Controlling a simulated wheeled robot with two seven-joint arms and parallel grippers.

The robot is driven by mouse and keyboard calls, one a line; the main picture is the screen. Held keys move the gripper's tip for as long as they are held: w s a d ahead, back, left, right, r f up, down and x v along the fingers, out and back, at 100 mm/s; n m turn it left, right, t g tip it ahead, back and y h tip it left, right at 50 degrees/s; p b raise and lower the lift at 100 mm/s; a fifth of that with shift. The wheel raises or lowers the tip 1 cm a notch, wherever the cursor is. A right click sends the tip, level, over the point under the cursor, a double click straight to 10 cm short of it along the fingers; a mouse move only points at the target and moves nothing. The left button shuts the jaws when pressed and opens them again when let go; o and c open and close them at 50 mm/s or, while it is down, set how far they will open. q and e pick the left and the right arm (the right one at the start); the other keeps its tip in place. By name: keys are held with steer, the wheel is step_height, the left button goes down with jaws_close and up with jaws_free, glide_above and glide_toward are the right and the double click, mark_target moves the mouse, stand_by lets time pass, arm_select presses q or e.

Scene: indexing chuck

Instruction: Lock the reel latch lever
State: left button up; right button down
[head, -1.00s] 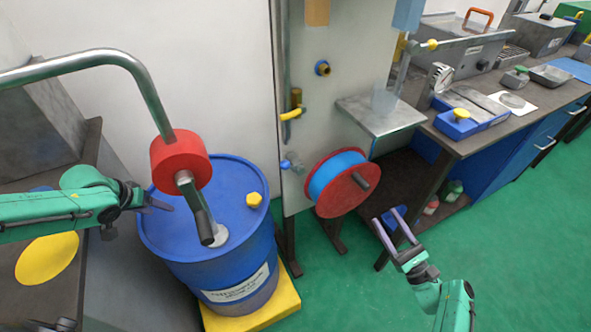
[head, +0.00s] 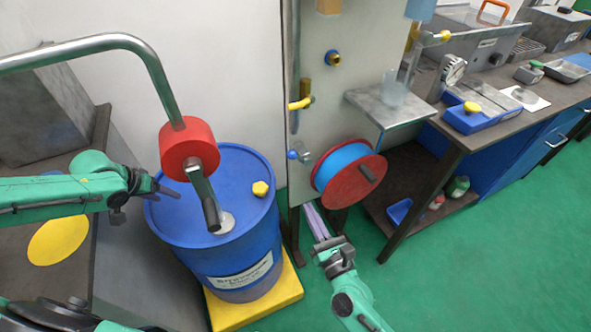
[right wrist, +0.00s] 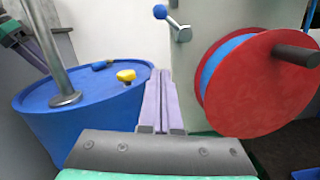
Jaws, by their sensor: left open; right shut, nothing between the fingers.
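The reel (head: 349,174) has red flanges with a blue winding and sits on the side of the pale panel, with a dark axle end toward me. It also shows in the right wrist view (right wrist: 255,80). The latch lever, a small metal arm with a blue ball knob (head: 292,155), is left of the reel; in the right wrist view its knob (right wrist: 160,11) is at the top centre. My right gripper (head: 313,212) is shut and empty, below the lever and left of the reel. My left gripper (head: 166,189) is open over the blue drum's left side, far from the lever.
A blue drum (head: 222,250) stands on a yellow base left of the panel, under a metal pipe with a red collar (head: 189,146). A yellow-handled valve (head: 300,103) sits above the lever. A grey shelf (head: 392,107) and a workbench are at right. Green floor is clear in front.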

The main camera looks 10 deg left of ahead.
mark_target(300, 158)
steer(key=shift+s+a+r, duration=0.1)
steer(key=shift+s+r, duration=0.05)
steer(key=shift+s, duration=0.05)
steer(key=w+a+r, duration=0.5)
steer(key=w, duration=0.4)
steer(key=shift+a, duration=0.25)
stand_by(0.4)
